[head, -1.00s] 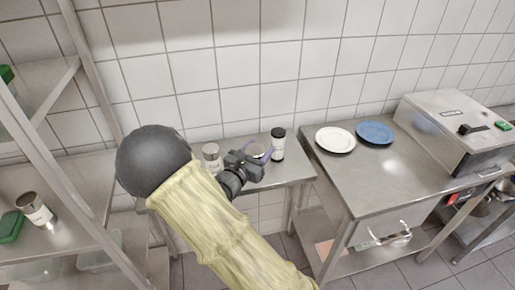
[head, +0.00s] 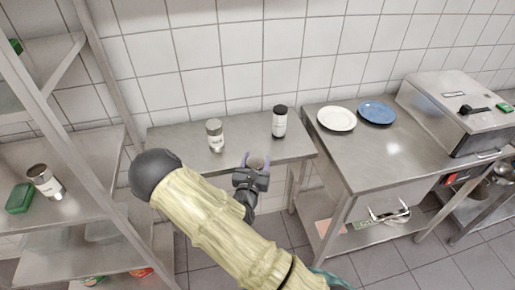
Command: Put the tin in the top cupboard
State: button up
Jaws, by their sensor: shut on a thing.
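My gripper (head: 256,159) is shut on a small tin (head: 257,163), of which only the round top shows between the purple fingertips. My gripper and the tin are in front of the small steel table's front edge in the head view. The body of the held tin is mostly hidden by my gripper. Another tin with a white label (head: 215,136) stands upright on the small steel table (head: 180,140). No top cupboard shows in the head view.
A black-lidded jar (head: 279,122) stands on the small table. A steel shelf rack (head: 88,150) at the left holds a tin (head: 45,181) and a green box (head: 19,198). At the right, a steel counter (head: 350,160) carries a white plate (head: 337,119), a blue plate (head: 377,112) and an appliance (head: 455,110).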

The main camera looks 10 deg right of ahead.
jog(key=s+f+n+y, duration=0.1)
jog(key=f, duration=0.2)
jog(key=f+n+y, duration=0.1)
jog(key=f, duration=0.2)
jog(key=s+f+t+y, duration=0.1)
jog(key=f+y, duration=0.1)
jog(key=shift+s+f+n, duration=0.35)
jog(key=shift+f+n, duration=0.05)
jog(key=s+f+n+y, duration=0.2)
jog(key=s+f+y, duration=0.1)
jog(key=f, duration=0.4)
jog(key=shift+s+d+f+y, duration=0.15)
jog(key=shift+s+d+y, duration=0.3)
jog(key=shift+s, duration=0.25)
